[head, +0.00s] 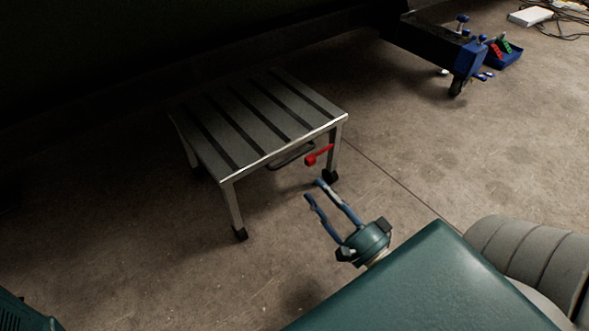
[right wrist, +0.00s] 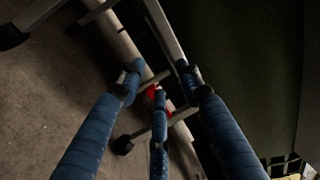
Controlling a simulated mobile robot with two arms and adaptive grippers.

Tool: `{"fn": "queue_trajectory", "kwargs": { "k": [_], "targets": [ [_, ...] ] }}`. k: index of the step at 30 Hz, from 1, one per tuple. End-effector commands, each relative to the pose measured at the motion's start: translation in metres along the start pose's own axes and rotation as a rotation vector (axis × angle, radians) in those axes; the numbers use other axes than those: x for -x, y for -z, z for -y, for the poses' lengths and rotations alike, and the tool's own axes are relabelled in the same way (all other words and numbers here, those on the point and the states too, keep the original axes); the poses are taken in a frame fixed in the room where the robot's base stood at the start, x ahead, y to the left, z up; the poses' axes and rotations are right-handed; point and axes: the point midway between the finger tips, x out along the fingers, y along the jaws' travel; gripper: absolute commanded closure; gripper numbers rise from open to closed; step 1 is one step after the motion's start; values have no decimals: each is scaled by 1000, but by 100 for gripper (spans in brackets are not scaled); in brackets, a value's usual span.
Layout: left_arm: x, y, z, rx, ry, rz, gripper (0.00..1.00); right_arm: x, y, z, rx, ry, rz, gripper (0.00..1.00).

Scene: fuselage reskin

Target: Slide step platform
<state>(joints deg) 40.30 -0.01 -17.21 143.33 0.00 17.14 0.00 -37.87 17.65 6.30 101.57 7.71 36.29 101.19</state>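The step platform (head: 262,118) is a low metal step with dark strips across its top and black feet. It stands upright on the floor in the head view. A red handle (head: 318,155) sticks out under its near right edge, beside a dark bar. My right gripper (head: 314,190) has blue fingers, spread apart and empty, just in front of and below the red handle. In the right wrist view, the red handle (right wrist: 152,91) shows beyond the fingertips, partly hidden by a finger. I cannot tell whether they touch. My left gripper is not in view.
A dark, large body overhangs the back of the platform. A dark stand with a blue end (head: 468,62) and caster is at upper right, beside a blue tray (head: 505,54) with red and green items. The floor (head: 430,160) to the right and in front is clear.

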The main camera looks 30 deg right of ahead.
Motion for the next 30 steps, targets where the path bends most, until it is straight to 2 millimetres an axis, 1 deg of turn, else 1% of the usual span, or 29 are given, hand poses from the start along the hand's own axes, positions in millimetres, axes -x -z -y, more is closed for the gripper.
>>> {"fn": "queue_trajectory", "kwargs": {
  "k": [1,9,12,15,18,21,28,29,30],
  "targets": [
    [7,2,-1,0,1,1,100,-8,0,-1,1,7,0,65],
    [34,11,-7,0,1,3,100,-59,0,-3,2,6,0,65],
    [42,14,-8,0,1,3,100,-76,0,-2,3,5,0,65],
    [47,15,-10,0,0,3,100,-87,0,-2,2,4,1,65],
    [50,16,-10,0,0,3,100,-94,0,0,1,2,0,65],
    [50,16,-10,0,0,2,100,-98,0,0,2,1,0,65],
    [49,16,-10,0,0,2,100,-98,0,1,1,0,0,65],
    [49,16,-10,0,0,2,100,-98,0,1,1,0,0,71],
    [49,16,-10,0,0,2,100,-98,0,1,1,0,0,79]
  ]
}}
